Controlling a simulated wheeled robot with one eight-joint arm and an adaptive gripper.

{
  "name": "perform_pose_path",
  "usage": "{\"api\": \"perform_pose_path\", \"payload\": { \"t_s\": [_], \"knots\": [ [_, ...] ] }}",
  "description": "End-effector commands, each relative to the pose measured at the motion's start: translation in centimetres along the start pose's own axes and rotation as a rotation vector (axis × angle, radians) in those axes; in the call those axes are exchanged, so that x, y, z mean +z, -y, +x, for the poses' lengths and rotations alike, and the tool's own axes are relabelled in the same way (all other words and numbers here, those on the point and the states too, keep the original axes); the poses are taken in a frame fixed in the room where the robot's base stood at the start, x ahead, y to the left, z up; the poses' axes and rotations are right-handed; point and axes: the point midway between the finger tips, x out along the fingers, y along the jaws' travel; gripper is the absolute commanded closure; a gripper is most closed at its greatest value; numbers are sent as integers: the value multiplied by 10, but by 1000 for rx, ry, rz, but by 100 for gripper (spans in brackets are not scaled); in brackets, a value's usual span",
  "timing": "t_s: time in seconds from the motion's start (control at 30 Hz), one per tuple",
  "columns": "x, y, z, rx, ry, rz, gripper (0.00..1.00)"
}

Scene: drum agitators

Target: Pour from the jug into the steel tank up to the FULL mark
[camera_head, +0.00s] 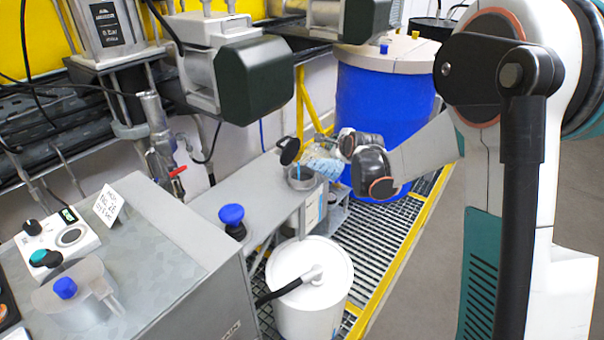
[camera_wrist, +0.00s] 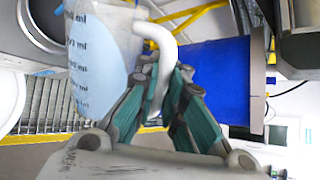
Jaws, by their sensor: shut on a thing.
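The jug (camera_head: 322,161) is translucent, with blue contents, and is tilted left over the round filler neck (camera_head: 301,179) of the grey steel tank (camera_head: 262,190). A thin blue streak shows between its lip and the neck. My gripper (camera_wrist: 166,78) is shut on the handle. A dark cap (camera_head: 288,151) stands open beside the neck. A small pale panel (camera_head: 312,211) is on the tank's end; I cannot read a FULL mark or the level.
A blue drum (camera_head: 384,105) stands behind the jug. A white drum (camera_head: 310,285) with a hose is in front of the tank. A motor (camera_head: 243,78) overhangs at upper left. A yellow-edged grating (camera_head: 396,222) runs along the right, with open floor beyond.

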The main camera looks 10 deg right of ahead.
Motion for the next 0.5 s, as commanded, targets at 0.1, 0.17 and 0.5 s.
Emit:
{"api": "perform_pose_path", "payload": {
  "t_s": [0.1, 0.17, 0.5],
  "knots": [
    [0, 0, 0, 0, 0, 0, 100],
    [-3, 1, 0, -2, 11, 20, 100],
    [-20, 2, -1, -4, 140, 216, 100]
  ]
}}
